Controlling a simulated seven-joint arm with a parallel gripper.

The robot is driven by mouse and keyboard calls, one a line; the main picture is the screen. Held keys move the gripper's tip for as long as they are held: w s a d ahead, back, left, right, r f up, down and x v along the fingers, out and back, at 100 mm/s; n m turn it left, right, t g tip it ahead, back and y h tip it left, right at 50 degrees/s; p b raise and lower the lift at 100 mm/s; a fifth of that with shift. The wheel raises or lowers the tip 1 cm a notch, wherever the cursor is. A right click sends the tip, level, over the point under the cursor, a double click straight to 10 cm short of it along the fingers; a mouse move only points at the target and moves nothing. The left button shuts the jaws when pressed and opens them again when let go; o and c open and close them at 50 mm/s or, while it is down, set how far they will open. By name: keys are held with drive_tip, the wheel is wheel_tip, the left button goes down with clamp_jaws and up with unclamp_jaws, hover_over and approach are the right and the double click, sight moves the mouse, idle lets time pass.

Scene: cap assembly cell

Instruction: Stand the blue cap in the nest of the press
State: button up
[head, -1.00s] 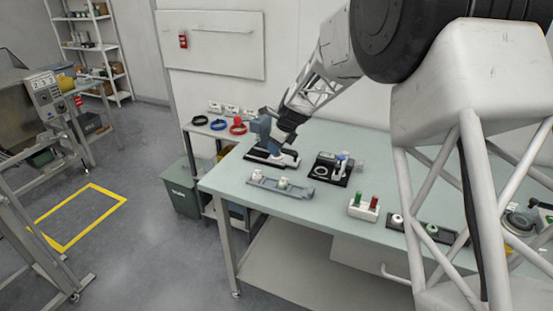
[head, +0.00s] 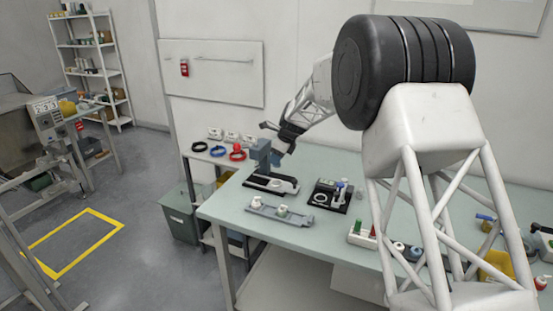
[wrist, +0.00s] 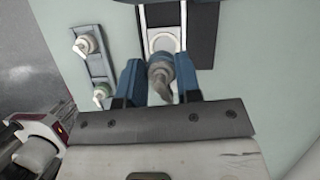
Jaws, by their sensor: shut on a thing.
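The press (head: 262,155) stands at the back left of the bench, with a blue-grey column and a dark base. Its pale plate with a round nest (wrist: 163,42) shows in the wrist view. My gripper (head: 279,154) is beside the column, above the base; its blue fingers also show in the wrist view (wrist: 159,85). It is shut on a cap (wrist: 161,72) that looks grey-blue there. From the wrist, the cap overlaps the near edge of the nest plate. I cannot tell its height above the nest. The cap is not distinct in the head view.
A grey rail (head: 280,214) with a white and a greenish-white cap lies in front of the press. A black tray (head: 329,195) with small parts is to the right. Blue, black and red rings (head: 218,151) lie on a side stand to the left.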

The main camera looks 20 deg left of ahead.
drive_tip(key=shift+f, duration=0.15)
hover_over(274, 184)
drive_tip(key=shift+w+d+f, duration=0.1)
drive_tip(key=shift+d+f, duration=0.05)
drive_tip(key=shift+f, duration=0.9)
drive_tip(key=shift+w+d+f, duration=0.1)
drive_tip(key=shift+w+f, duration=0.05)
drive_tip(key=shift+f, duration=0.95)
drive_tip(key=shift+w+d+f, duration=0.1)
drive_tip(key=shift+d+f, duration=0.05)
drive_tip(key=shift+f, duration=0.9)
drive_tip(key=shift+f, duration=0.3)
drive_tip(key=shift+s+d+f, duration=0.15)
drive_tip(key=shift+f, duration=0.65)
drive_tip(key=shift+r, duration=4)
drive_tip(key=shift+w, duration=0.2)
